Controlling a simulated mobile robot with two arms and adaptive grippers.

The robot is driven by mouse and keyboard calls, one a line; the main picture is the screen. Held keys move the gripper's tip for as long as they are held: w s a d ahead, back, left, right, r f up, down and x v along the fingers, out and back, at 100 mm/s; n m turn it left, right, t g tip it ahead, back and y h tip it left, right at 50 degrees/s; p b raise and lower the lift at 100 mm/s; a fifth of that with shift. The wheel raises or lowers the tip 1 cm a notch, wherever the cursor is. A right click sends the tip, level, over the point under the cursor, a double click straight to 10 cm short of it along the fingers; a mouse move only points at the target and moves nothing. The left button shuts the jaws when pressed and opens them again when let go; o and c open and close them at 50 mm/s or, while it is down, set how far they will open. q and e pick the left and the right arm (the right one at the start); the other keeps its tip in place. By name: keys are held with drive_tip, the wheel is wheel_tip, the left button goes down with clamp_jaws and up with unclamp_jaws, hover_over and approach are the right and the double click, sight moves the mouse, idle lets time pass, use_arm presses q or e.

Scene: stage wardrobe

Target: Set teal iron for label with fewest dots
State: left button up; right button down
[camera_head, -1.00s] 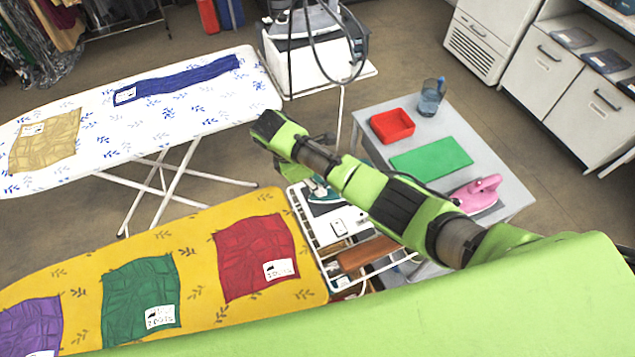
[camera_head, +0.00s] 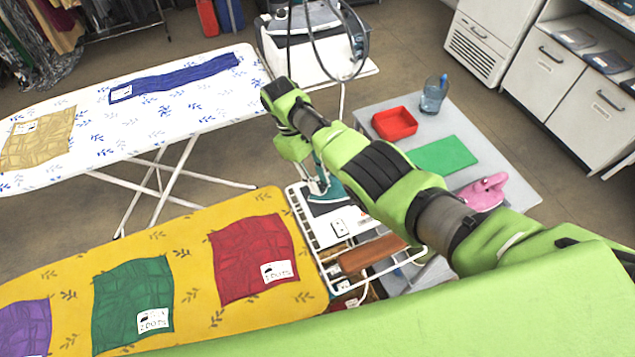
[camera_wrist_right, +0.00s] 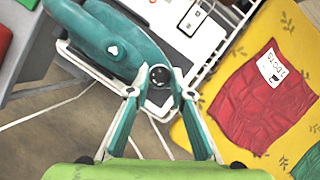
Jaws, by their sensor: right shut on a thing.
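The teal iron (camera_head: 326,178) is at the rack end of the yellow ironing board (camera_head: 190,225); it also shows in the right wrist view (camera_wrist_right: 92,32). My right gripper (camera_wrist_right: 160,82) is shut on the iron. A dark rest pad (camera_head: 325,207) shows beside and below the iron; I cannot tell whether they touch. On the yellow board lie a red cloth (camera_head: 250,250), a green cloth (camera_head: 128,295) and a purple cloth (camera_head: 22,332). The red cloth's label (camera_head: 279,272) and the green cloth's label (camera_head: 153,320) bear dot writing, too small to read surely. My left gripper is out of view.
A white patterned board (camera_head: 190,105) holds a blue cloth (camera_head: 180,75) and a tan cloth (camera_head: 40,138). Another iron (camera_head: 312,18) stands behind.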

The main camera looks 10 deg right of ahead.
drive_tip(key=shift+m+y+b, duration=0.4)
drive_tip(key=shift+m+y, duration=0.1)
drive_tip(key=shift+m, duration=0.7)
drive_tip(key=shift+w+d+g, duration=0.1)
drive_tip(key=shift+g, duration=0.2)
drive_tip(key=c, duration=1.8)
unclamp_jaws()
drive_tip(key=v, duration=0.7)
drive_tip(key=shift+r, duration=0.2)
